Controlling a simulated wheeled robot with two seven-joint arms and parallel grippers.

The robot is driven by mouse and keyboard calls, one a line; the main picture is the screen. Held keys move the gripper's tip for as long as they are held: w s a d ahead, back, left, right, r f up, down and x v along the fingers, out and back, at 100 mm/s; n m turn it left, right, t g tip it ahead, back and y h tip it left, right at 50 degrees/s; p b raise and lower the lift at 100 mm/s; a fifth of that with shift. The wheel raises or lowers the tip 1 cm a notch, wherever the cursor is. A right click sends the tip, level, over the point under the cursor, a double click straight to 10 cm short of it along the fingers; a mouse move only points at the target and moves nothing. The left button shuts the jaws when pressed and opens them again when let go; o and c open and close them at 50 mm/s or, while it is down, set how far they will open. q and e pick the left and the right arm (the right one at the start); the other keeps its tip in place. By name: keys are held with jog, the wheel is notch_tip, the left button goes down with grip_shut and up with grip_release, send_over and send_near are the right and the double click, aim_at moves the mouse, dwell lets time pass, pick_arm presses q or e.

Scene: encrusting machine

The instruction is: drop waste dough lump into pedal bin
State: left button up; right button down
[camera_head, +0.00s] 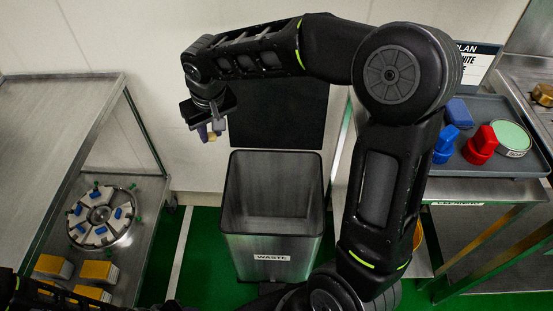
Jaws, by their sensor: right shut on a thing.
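The pedal bin (310,246) is a grey metal box with a WASTE label, standing on the green floor. Its dark lid (280,120) stands raised at the back, and the inside shows empty. My right gripper (210,133) is shut on a small pale yellow dough lump (212,139), mostly hidden between the fingers. In the picture the gripper is above and to the left of the bin's left rim, in front of the wall and not over the opening. My left gripper is out of view.
A steel table (55,110) stands at the left, with a round segmented disc (103,239) and yellow-and-white boxes (98,271) on its lower shelf. At the right, a grey tray (480,112) holds blue and red items and a round green-topped container (511,134).

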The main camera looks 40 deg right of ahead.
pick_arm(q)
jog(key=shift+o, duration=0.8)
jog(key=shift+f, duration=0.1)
pick_arm(e)
jog(key=shift+f, duration=0.15)
pick_arm(q)
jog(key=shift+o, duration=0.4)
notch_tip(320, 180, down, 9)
jog(key=b, duration=0.9)
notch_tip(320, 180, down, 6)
jog(key=b, duration=0.6)
pick_arm(e)
jog(key=s+d+f+n, duration=0.2)
jog(key=d+f+n, duration=0.1)
jog(key=d+f, duration=0.5)
jog(key=s+d+f+n+y, duration=0.1)
jog(key=s+d+f+n, duration=0.1)
jog(key=d+f, duration=0.7)
notch_tip(320, 180, down, 3)
jog(key=shift+s+d+f+n+y, duration=0.1)
jog(key=shift+s+d+n+y, duration=0.15)
jog(key=shift+n, duration=0.25)
pick_arm(q)
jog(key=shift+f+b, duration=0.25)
jog(key=shift+b, duration=0.05)
pick_arm(e)
jog(key=shift+f, duration=0.1)
